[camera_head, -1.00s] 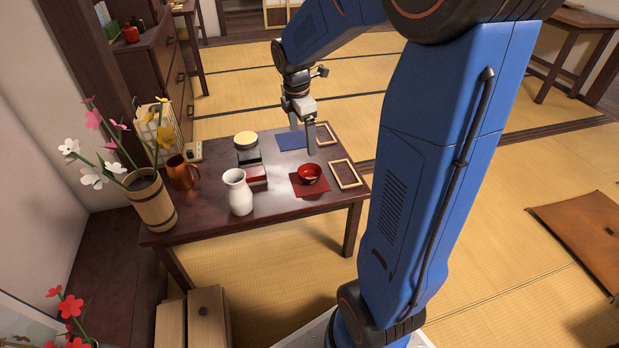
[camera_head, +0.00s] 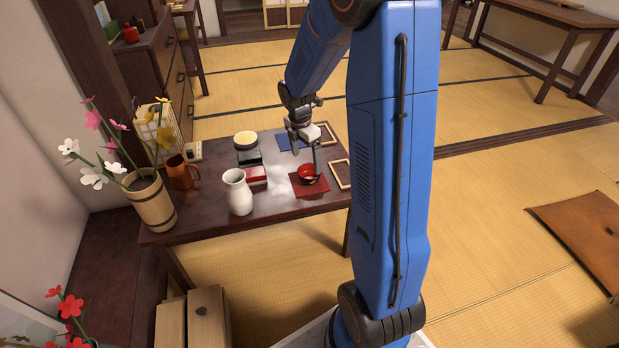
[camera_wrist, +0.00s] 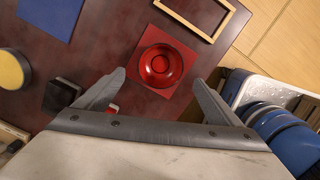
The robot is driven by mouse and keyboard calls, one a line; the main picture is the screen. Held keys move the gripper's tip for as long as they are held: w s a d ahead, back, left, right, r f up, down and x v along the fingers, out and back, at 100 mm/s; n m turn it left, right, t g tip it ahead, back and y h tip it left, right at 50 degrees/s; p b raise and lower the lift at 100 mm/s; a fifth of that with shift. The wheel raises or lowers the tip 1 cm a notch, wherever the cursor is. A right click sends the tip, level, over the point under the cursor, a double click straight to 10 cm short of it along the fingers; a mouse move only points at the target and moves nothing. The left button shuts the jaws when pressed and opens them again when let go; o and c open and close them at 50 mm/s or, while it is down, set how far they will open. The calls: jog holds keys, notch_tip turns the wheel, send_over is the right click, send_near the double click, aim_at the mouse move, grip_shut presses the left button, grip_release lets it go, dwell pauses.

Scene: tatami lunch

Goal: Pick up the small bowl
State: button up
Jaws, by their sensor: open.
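The small bowl (camera_head: 307,174) is red and sits upright on a square red mat (camera_head: 299,188) near the right front of the dark low table. In the wrist view the bowl (camera_wrist: 160,66) lies just beyond and between my fingertips, on the red mat (camera_wrist: 181,105). My gripper (camera_head: 306,162) is open and empty, above the table at the bowl. In the head view one finger overlaps the bowl's rim area. The wrist view shows the two fingers (camera_wrist: 158,80) spread wide to either side, apart from the bowl.
A white vase (camera_head: 238,192), a red box (camera_head: 256,175), a black box (camera_head: 248,157) and a yellow-topped round container (camera_head: 245,139) stand left of the bowl. A wooden frame (camera_head: 340,175) lies to the right and a blue mat (camera_head: 287,141) behind.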

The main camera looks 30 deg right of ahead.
aim_at(310, 177)
jog(key=shift+d+f, duration=0.25)
jog(key=shift+f, duration=1)
jog(key=shift+d+f, duration=0.25)
jog(key=shift+f, duration=0.95)
jog(key=shift+d+f, duration=0.25)
jog(key=shift+f, duration=1)
jog(key=c, duration=1.3)
jog(key=shift+o, duration=0.2)
jog(key=shift+w, duration=0.1)
